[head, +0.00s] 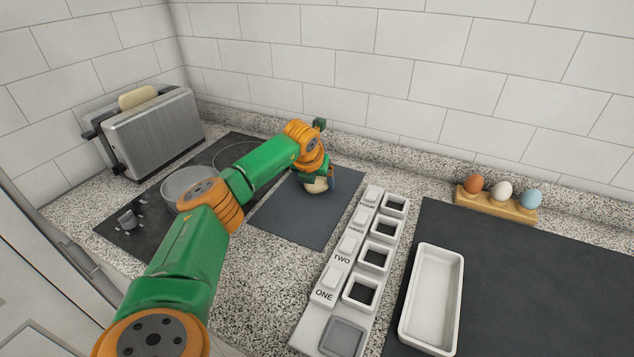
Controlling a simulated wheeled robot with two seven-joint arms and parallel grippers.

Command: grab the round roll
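A pale beige round thing, which looks like the round roll (316,187), sits on the dark grey mat (291,222) at the back middle. My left arm reaches in from the left, and its gripper (321,179) points down at the roll. The gripper is right over or around the roll, and the wrist hides the roll's upper part. One finger shows at the roll's right side; the other is mostly hidden. I cannot tell whether the fingers touch the roll. My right gripper is out of view.
A toaster (156,132) with a bread slice (137,97) stands back left. A pan (184,182) is on the cooktop. Right of the mat is a white strip with labelled blocks and square cups (374,258). A white tray (433,300) and an egg holder (494,204) are at right.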

